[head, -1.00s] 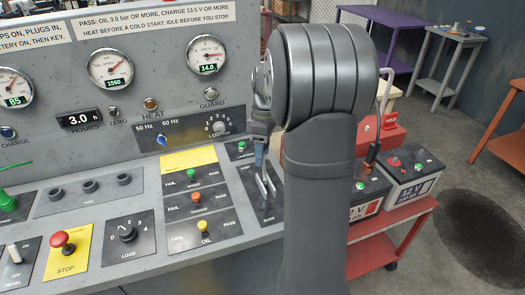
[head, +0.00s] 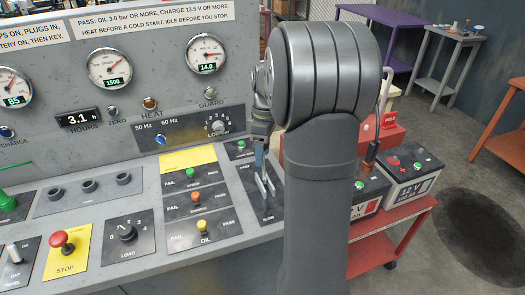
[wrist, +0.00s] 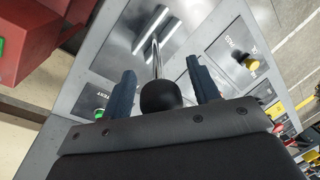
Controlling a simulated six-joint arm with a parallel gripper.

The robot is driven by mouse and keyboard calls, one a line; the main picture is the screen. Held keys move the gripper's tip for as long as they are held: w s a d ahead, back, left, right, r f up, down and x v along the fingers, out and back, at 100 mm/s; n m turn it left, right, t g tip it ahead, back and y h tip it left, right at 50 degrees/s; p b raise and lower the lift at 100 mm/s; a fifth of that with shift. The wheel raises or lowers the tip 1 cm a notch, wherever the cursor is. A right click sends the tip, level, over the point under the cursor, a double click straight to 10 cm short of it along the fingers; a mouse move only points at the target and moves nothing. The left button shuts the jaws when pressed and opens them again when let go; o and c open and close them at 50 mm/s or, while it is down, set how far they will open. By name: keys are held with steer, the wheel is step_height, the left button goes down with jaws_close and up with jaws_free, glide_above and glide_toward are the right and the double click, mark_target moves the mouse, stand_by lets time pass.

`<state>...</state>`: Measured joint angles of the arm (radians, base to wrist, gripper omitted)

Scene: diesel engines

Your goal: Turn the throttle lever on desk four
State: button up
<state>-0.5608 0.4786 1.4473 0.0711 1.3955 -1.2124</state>
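The throttle lever (head: 264,184) is a bright metal lever on a dark plate marked SLOW at its near end, at the right side of the grey desk. In the wrist view its shiny shaft (wrist: 154,55) ends in a round black knob (wrist: 160,95). My gripper (wrist: 163,88) is open, with its blue-grey fingers on either side of the knob and gaps showing on both sides. In the head view my gripper (head: 260,145) is above the lever, partly hidden by my arm. I see no desk number.
Gauges (head: 109,69) line the upright panel behind. Left of the lever are FAIL/PASS switches (head: 202,224), a LOAD knob (head: 127,233) and a red STOP button (head: 60,240). Batteries (head: 408,178) stand on a red cart (head: 420,208) at right.

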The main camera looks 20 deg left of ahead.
steer(key=w+r, duration=0.3)
steer(key=r, duration=1.4)
steer(key=shift+w+a, duration=0.15)
steer(key=shift+a, duration=0.15)
steer(key=s+f, duration=0.1)
steer(key=f, duration=0.4)
steer(key=s+f, duration=0.1)
steer(key=f, duration=0.5)
steer(key=s+f, duration=0.1)
steer(key=f, duration=0.5)
steer(key=shift+s+d+f, duration=0.1)
steer(key=shift+s+d, duration=0.05)
steer(key=shift+d, duration=0.1)
steer(key=shift+a, duration=0.1)
